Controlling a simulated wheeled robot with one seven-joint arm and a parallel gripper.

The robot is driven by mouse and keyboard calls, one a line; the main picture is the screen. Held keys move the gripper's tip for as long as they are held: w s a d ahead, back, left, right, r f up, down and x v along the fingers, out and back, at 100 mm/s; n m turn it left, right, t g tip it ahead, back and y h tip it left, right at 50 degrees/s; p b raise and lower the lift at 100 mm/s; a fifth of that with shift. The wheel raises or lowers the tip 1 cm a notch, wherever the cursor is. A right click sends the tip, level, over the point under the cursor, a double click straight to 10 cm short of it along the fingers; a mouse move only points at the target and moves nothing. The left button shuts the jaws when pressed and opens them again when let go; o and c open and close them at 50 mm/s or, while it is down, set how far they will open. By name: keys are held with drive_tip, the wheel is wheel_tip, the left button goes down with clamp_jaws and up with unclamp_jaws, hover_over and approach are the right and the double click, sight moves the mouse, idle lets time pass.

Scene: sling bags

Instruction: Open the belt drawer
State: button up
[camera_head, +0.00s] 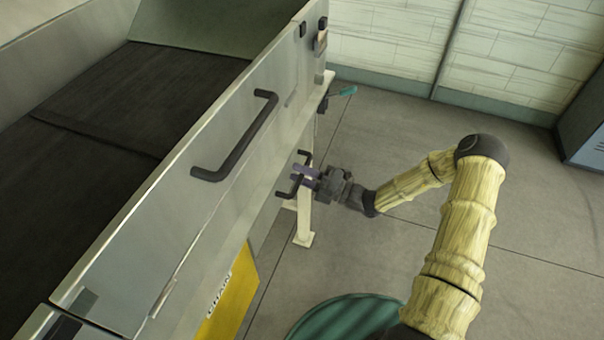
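A small black bar handle (283,193) sticks out from the machine's side below its upper edge; the drawer front behind it is mostly hidden from this angle. My gripper (302,176) is at this handle, coming from the right, with its purple-grey fingers overlapping the handle in the picture. I cannot tell whether the fingers are closed on the bar or only around it. No open drawer shows.
A larger black handle (235,140) sits on the grey upper side panel (130,245). A yellow panel (232,305) labelled CHAIN is below. A pale leg (304,222) stands behind my gripper. A green round object (345,318) is at the bottom. Floor (545,240) at right is clear.

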clamp_jaws()
drive_tip(key=shift+d, duration=0.1)
